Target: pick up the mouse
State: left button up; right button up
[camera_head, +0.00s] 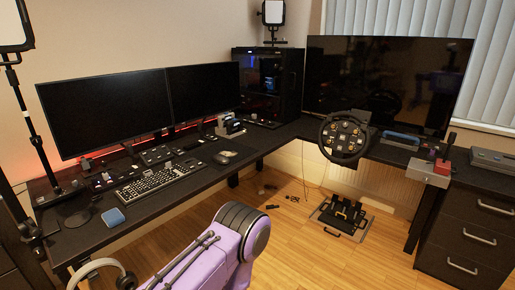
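The black desk (165,209) holds a keyboard (152,186), two monitors (105,110) and a blue item (113,217). A computer tower (268,85) stands at the corner. A racing wheel (343,138) is at the right, with pedals (342,216) on the wooden floor.

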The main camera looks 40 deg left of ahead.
aim_at(223, 160)
jog(key=u, duration=0.75)
jog(key=i, duration=1.85)
jog(key=u, duration=0.75)
